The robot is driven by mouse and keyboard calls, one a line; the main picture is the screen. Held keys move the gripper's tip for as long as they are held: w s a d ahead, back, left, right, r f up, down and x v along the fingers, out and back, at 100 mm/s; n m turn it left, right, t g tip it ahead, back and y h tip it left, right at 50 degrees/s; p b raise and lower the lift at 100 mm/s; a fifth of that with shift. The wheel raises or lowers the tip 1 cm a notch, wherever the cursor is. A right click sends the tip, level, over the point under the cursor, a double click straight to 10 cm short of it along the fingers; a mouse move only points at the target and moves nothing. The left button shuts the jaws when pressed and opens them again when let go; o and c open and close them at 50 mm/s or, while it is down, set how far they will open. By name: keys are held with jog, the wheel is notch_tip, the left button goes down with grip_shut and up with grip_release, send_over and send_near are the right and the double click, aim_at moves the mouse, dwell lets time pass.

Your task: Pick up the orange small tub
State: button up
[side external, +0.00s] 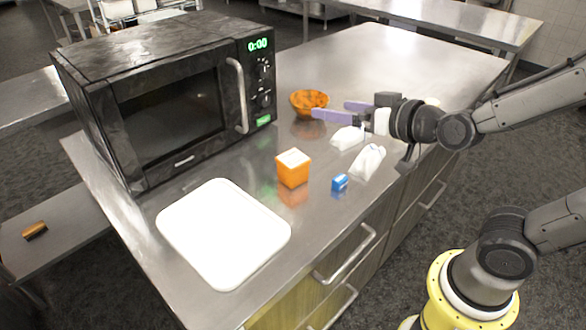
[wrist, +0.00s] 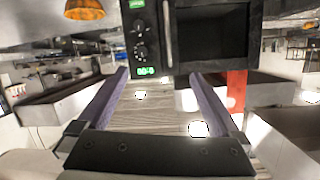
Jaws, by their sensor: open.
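The orange small tub (side external: 293,172) stands upright on the steel counter in the side external view, with a white top. It is between the white tray and the small blue box. My gripper (side external: 333,109) is open and empty above the counter, behind and to the right of the tub and clear of it. Its purple fingers point left towards the microwave. In the wrist view, which appears upside down, the open fingers of my gripper (wrist: 160,75) frame the background. I cannot make out the tub there.
A black microwave (side external: 160,110) stands at the counter's left. An orange bowl (side external: 309,101) sits near my fingertips. A white tray (side external: 225,240), a blue box (side external: 340,183) and white crumpled packets (side external: 368,162) lie near the front edge. The counter's far right is clear.

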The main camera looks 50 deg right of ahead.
notch_tip(320, 180, down, 8)
jog(key=h, duration=0.2)
jog(key=n+g+y, duration=0.1)
jog(key=n, duration=0.1)
send_near(293, 162)
jog(key=x, duration=0.4)
jog(key=d+x, duration=0.1)
jog(key=x, duration=0.1)
jog(key=shift+d+f, duration=0.1)
jog(key=shift+f, duration=0.35)
jog(key=shift+f+x, duration=0.2)
jog(key=shift+x, duration=2.45)
jog(key=c, duration=1.4)
jog(key=shift+c, duration=0.4)
jog(key=shift+r, duration=0.2)
